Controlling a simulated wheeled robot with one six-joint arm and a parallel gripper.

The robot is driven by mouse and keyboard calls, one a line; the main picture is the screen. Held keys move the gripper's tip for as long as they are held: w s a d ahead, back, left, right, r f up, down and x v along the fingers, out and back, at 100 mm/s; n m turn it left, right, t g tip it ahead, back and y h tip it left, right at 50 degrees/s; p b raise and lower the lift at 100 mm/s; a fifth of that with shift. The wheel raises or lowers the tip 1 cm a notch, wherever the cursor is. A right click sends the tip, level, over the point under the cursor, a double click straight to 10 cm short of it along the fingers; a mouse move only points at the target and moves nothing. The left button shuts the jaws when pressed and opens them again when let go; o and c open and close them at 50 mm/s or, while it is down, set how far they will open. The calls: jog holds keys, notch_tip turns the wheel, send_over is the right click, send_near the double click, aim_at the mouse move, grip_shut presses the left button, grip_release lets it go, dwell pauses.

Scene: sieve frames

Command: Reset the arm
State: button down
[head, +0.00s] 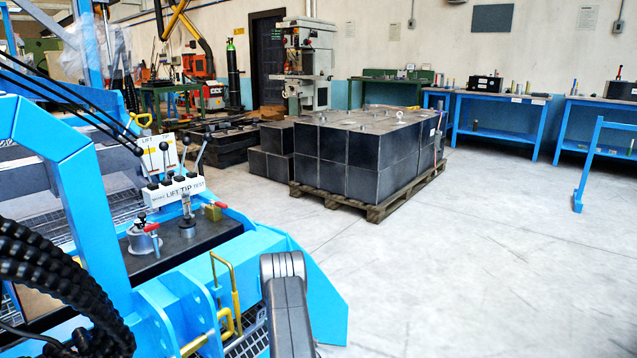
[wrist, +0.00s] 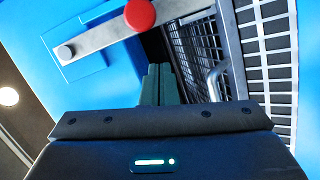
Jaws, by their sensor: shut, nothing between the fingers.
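In the wrist view, my gripper (wrist: 158,84) points away from the camera with its two dark fingers together and nothing between them. Ahead of it is a grey flat lever (wrist: 98,40) with a round red knob (wrist: 140,14), lying across a blue panel (wrist: 60,90). The fingertips appear just below the lever in the picture; I cannot tell the gap in depth. In the head view, a grey link of my arm (head: 285,290) rises at the bottom centre, and the gripper itself is not visible there.
A blue machine frame (head: 180,290) with a lever bank (head: 175,190) and black hoses (head: 55,280) fills the left of the head view. Black blocks (head: 365,155) stand on a wooden pallet (head: 370,208). Open concrete floor (head: 480,270) lies to the right. Metal mesh (wrist: 265,60) is right of the fingers.

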jog(key=s+a+r+m+g+p, duration=0.1)
jog(key=s+a+r+m+p, duration=0.1)
jog(key=r, duration=0.3)
jog(key=s+a+r+m+g+p, duration=0.1)
jog(key=s+r+m+p, duration=0.1)
jog(key=r+m+p, duration=0.2)
jog(key=shift+s+a+r+m+p, duration=0.35)
jog(key=shift+r+m, duration=0.35)
jog(key=shift+r, duration=0.3)
